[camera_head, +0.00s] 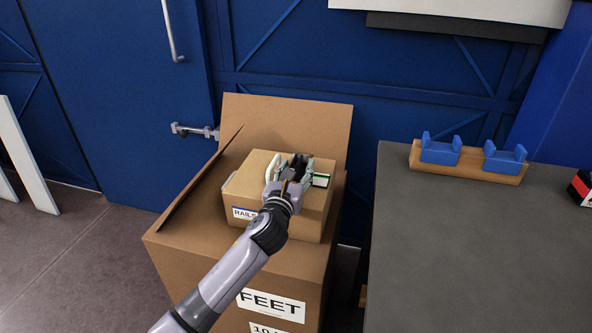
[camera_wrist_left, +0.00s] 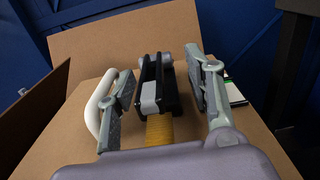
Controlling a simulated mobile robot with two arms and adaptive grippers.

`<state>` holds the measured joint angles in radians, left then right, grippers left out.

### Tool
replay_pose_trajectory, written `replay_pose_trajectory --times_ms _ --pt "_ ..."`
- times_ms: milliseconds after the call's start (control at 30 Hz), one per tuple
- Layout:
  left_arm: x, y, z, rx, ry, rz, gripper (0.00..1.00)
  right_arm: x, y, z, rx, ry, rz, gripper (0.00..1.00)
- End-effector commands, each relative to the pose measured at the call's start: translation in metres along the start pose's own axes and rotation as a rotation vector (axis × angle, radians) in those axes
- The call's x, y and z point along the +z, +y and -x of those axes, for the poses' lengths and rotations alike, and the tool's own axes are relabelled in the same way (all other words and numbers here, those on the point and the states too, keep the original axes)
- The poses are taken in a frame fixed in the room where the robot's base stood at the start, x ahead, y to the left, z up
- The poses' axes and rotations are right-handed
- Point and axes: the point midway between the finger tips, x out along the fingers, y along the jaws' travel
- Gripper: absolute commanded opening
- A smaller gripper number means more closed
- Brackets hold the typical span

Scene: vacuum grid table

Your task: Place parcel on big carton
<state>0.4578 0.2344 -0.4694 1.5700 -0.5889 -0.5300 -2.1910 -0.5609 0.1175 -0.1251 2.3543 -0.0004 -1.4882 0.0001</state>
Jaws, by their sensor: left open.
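The parcel (camera_head: 245,184) is a small brown box with a "RAILS"-like label on its front. It sits on the big carton (camera_head: 190,248), between the carton's raised back and left flaps. A white curved handle (camera_head: 273,170) stands on its top; it also shows in the left wrist view (camera_wrist_left: 98,102). My left gripper (camera_head: 290,174) is open over the parcel's top. In the left wrist view, a black and grey block (camera_wrist_left: 157,86) lies between its spread fingers, with a gap on each side; I cannot tell what it belongs to. My right gripper is out of view.
A grey table (camera_head: 470,260) stands right of the carton, bearing a wooden holder (camera_head: 465,164) with blue cradles and a red and black box (camera_head: 581,187). A blue wall with a door (camera_head: 115,90) is behind. Floor is free at left.

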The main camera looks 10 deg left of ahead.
Motion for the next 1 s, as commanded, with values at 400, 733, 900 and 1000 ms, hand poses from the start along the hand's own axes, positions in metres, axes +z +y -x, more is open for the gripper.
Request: replay_pose_trajectory --times_ms 400,733,900,1000 --pt "0.001 0.0 0.035 -0.002 0.001 -0.001 0.47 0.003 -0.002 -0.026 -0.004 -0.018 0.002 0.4" --pt "0.0 0.0 0.101 0.0 0.001 -0.001 0.47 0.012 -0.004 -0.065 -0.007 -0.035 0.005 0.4" --pt "0.001 0.0 0.117 0.0 -0.001 0.0 0.47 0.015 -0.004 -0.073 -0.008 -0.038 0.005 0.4" --pt "0.001 0.0 0.12 0.001 -0.001 0.0 0.47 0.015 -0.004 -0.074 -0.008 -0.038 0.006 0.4"
